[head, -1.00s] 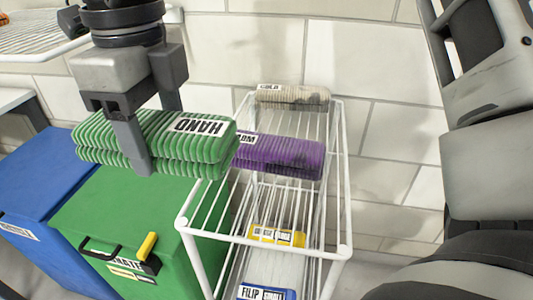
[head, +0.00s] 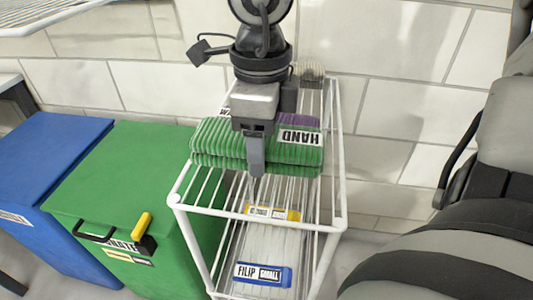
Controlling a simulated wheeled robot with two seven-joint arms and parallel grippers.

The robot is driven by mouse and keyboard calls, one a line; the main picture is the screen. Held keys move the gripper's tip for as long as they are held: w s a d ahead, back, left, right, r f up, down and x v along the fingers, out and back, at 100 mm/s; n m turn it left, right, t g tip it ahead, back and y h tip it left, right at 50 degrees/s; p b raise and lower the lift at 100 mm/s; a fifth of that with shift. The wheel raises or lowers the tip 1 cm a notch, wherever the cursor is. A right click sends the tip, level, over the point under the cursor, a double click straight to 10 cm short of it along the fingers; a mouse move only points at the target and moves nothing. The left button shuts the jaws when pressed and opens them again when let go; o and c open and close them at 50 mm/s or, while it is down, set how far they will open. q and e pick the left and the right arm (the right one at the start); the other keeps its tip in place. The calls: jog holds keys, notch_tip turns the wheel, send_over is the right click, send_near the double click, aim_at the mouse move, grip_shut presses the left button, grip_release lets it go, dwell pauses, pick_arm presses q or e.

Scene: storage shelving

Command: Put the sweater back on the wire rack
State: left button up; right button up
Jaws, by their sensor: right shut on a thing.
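The green ribbed sweater (head: 215,146) is folded, with a white label reading HAND. My right gripper (head: 260,150) is shut on it from above, one finger down its near side; the other finger is mostly hidden. The white wire rack (head: 190,212) stands below, and the sweater is over its top level. I cannot tell whether the sweater touches the wires. A purple folded item (head: 300,119) shows behind the sweater, mostly hidden. My left gripper is not in view.
A green box (head: 110,190) with a black handle and yellow part stands left of the rack, with a blue box (head: 45,165) beyond. Yellow-labelled (head: 285,214) and blue-labelled (head: 263,274) items show lower in the rack. A tiled wall (head: 390,60) is behind. Another wire shelf (head: 40,15) is upper left.

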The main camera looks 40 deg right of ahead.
aim_at(266, 157)
jog(key=f, duration=0.3)
jog(key=shift+s+d+f+b, duration=0.15)
jog(key=shift+d+f+b, duration=0.15)
jog(key=shift+f+b, duration=0.1)
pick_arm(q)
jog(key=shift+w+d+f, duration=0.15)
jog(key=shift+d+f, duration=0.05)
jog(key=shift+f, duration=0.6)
pick_arm(e)
jog(key=shift+f, duration=0.2)
jog(key=o, duration=0.9)
jog(key=shift+c, duration=0.2)
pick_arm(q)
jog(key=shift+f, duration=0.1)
pick_arm(e)
jog(key=shift+r, duration=0.45)
pick_arm(q)
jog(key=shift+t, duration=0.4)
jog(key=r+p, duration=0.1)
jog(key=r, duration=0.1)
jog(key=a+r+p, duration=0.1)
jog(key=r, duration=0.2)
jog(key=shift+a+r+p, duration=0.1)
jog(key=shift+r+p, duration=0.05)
jog(key=shift+p, duration=0.25)
pick_arm(e)
notch_tip(266, 157, up, 12)
jog(key=shift+f, duration=0.25)
